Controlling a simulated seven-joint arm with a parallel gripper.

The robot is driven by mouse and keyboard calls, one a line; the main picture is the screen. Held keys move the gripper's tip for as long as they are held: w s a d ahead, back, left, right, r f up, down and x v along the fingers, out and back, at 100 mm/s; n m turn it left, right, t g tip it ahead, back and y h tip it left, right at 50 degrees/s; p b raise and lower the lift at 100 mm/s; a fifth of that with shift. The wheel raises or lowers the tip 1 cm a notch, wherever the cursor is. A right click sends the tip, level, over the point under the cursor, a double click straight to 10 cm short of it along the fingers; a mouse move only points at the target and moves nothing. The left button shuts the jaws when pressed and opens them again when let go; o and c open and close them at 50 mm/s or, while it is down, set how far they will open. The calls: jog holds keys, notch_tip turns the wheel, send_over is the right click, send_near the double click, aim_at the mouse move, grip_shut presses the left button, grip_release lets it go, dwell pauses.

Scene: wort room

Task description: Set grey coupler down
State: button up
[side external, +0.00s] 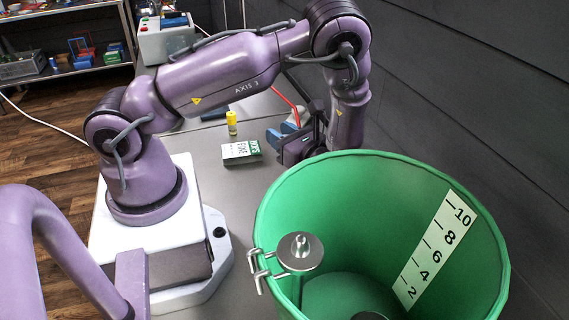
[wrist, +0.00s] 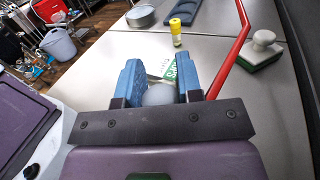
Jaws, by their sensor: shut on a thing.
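The grey coupler (wrist: 158,94) shows in the wrist view as a pale rounded shape between the two blue fingers. My gripper (wrist: 157,85) is shut on it. Most of the coupler is hidden by the fingers and the dark bar in front. In the side external view my gripper (side external: 284,132) is low over the grey table, behind the green tub. The coupler cannot be made out clearly there. I cannot tell whether it touches the table.
A green tub (side external: 385,175) with a number scale stands close in front. A green and white box (side external: 241,152) and a yellow bottle (side external: 232,123) stand near my gripper. A red bent rod (wrist: 233,58) and a white-knobbed block (wrist: 262,48) lie right in the wrist view.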

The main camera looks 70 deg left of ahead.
notch_tip(320, 180, down, 8)
jog(key=shift+f, duration=0.15)
dwell(0.4)
jog(key=o, duration=0.9)
jog(key=shift+f, duration=0.1)
